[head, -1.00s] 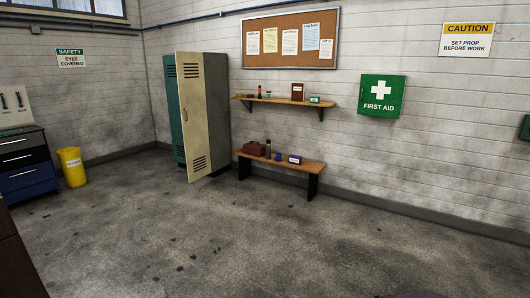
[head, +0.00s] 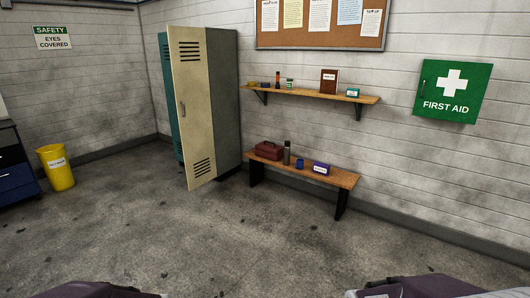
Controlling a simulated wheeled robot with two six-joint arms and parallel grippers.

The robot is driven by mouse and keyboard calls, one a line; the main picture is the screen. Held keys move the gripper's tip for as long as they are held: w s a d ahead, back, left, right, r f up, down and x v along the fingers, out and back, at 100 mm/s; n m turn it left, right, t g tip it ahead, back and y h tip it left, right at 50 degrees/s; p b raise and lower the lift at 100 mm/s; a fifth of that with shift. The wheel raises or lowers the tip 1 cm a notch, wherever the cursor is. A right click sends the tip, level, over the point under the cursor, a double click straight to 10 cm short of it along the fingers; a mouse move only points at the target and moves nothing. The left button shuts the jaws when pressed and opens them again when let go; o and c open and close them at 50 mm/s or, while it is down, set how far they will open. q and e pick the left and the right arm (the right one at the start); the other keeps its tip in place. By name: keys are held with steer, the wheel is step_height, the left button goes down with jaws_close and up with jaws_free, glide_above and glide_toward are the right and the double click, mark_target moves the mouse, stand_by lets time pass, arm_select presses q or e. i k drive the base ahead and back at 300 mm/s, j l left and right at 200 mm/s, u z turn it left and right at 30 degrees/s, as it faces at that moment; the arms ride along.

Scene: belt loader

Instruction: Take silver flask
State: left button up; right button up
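A slim grey, silvery flask (head: 287,154) stands upright on the wooden bench (head: 340,178) by the back wall in the head view. It stands between a dark red toolbox (head: 268,150) on its left and a small blue cup (head: 299,163) on its right. Nothing covers its front. Dark purple parts of my arms show at the bottom left and bottom right edges. No gripper fingers are in view, and nothing of mine is near the flask.
A shelf (head: 340,95) with small items hangs above the bench. A locker (head: 192,110) stands left with its cream door open. A yellow bin (head: 56,168) is farther left. The floor before the bench is clear.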

mark_target(287, 155)
steer(key=i+j, duration=0.1)
steer(key=i, duration=5.7)
steer(key=l, duration=0.1)
